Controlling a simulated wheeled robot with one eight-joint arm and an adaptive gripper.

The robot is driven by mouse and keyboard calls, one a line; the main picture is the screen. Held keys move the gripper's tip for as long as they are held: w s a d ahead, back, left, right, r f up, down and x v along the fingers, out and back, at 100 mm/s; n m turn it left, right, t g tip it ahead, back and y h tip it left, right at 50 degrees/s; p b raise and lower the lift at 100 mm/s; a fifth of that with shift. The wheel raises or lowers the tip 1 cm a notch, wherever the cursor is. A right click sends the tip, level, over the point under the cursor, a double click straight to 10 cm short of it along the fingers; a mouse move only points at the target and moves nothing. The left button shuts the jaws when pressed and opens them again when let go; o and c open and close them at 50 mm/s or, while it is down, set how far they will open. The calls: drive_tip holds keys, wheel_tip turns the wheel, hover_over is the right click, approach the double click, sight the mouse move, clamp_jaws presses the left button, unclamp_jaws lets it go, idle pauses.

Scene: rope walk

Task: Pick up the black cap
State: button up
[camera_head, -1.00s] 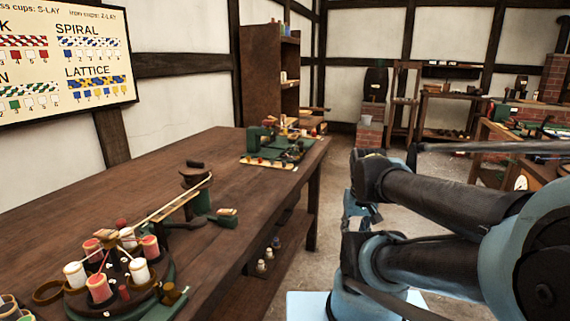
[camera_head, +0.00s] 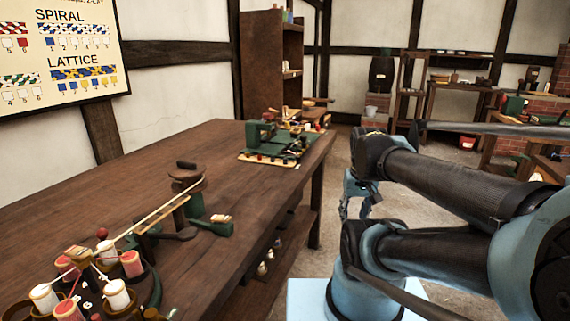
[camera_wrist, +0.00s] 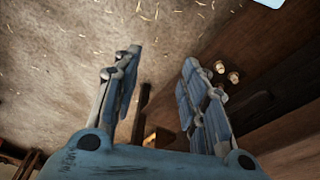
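I cannot single out a black cap in either view. Small dark and red pieces sit on the green machine (camera_head: 277,146) at the far end of the long table, too small to tell apart. In the head view my gripper (camera_head: 358,200) hangs to the right of the table, partly hidden by my arm. In the wrist view my gripper (camera_wrist: 160,95) is open, its two blue fingers well apart with nothing between them. Straw-strewn floor shows beyond them.
The long wooden table (camera_head: 120,180) carries a ring of red and white bobbins (camera_head: 85,280) and a winding post (camera_head: 190,190). Small pale bobbins (camera_wrist: 226,72) stand on its lower shelf. A tall cabinet (camera_head: 270,65) stands behind. Floor (camera_head: 420,210) beyond my arm is open.

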drive_tip(key=w+a+r, duration=0.3)
drive_tip(key=w+r, duration=0.5)
drive_tip(key=r, duration=0.1)
wheel_tip(320, 180, up, 14)
drive_tip(key=m+g, duration=0.1)
drive_tip(key=g, duration=0.1)
hover_over(285, 159)
wheel_tip(285, 159, down, 12)
drive_tip(key=shift+w+r, duration=0.1)
drive_tip(key=shift+w+d+f, duration=0.1)
drive_tip(key=shift+w+f, duration=0.05)
drive_tip(key=shift+f, duration=1.2)
drive_tip(key=shift+w+d+f, duration=0.1)
drive_tip(key=shift+w+f, duration=0.05)
drive_tip(key=shift+f, duration=1.15)
drive_tip(key=shift+c, duration=0.6)
clamp_jaws()
